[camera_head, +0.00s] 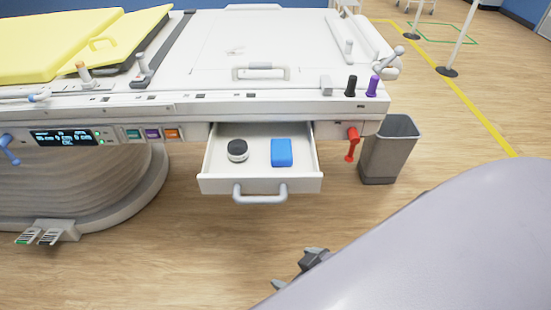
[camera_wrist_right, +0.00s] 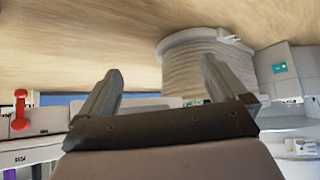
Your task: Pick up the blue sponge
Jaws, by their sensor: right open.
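The blue sponge (camera_head: 281,153) lies in the right half of an open white drawer (camera_head: 219,183), beside a small dark round jar (camera_head: 238,150). My right gripper (camera_head: 295,267) is below and in front of the drawer, apart from the sponge. Its two fingers (camera_wrist_right: 161,88) are spread with nothing between them in the right wrist view. The sponge does not show in that view. My left gripper is not in view.
The white patient table (camera_head: 180,102) spans the space above the drawer. A red lever (camera_head: 352,145) and a grey bin (camera_head: 390,150) stand right of the drawer. The wooden floor in front is clear. My right arm covers the lower right.

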